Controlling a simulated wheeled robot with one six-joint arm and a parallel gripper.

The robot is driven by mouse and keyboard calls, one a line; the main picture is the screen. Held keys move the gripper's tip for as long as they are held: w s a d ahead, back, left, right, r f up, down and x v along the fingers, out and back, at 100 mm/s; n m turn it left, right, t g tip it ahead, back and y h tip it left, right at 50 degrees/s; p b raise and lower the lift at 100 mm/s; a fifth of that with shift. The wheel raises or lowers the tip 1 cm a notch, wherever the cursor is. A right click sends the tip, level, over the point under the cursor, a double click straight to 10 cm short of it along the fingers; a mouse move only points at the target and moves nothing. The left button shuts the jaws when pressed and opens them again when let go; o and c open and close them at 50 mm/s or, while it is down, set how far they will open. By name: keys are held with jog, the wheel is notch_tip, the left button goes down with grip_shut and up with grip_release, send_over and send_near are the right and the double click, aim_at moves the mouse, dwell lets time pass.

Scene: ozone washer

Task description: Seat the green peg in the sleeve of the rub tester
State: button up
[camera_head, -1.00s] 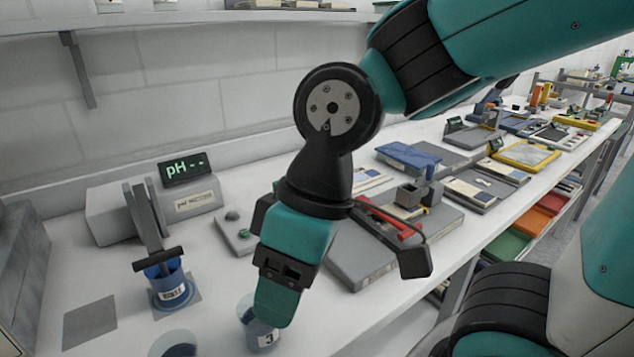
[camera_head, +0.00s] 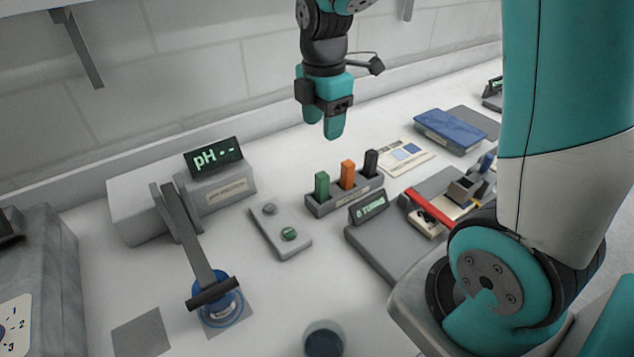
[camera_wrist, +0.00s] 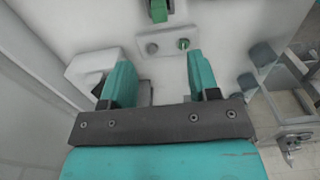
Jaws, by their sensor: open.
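The green peg (camera_head: 322,186) stands upright at the left end of a grey rack (camera_head: 343,203), beside an orange peg (camera_head: 347,174) and a black peg (camera_head: 370,163). The rub tester (camera_head: 386,240) is a grey base with a turns display, a red bar and a grey block. I cannot tell clearly which part is its sleeve. My gripper (camera_head: 322,128) points down, empty and open, well above and behind the rack. In the wrist view its fingers (camera_wrist: 161,82) are wide apart, and a green piece (camera_wrist: 158,10), probably the green peg, shows at the top edge.
A pH meter (camera_head: 215,178) stands at the left, its probe arm over a blue cup (camera_head: 217,302). A small button panel (camera_head: 280,232) lies left of the rack. Another cup (camera_head: 323,340) is at the front. A blue folder (camera_head: 450,132) lies behind the tester.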

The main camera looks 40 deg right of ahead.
aim_at(322, 174)
jog(key=f+p, duration=0.1)
jog(key=f, duration=0.7)
jog(key=shift+d+f, duration=0.15)
jog(key=shift+d, duration=0.05)
jog(key=shift+a+f+p, duration=0.2)
jog(key=shift+f+p, duration=0.5)
jog(key=shift+f, duration=2.2)
grip_shut()
notch_tip(322, 174, up, 20)
jog(key=b, duration=0.1)
jog(key=shift+b, duration=0.4)
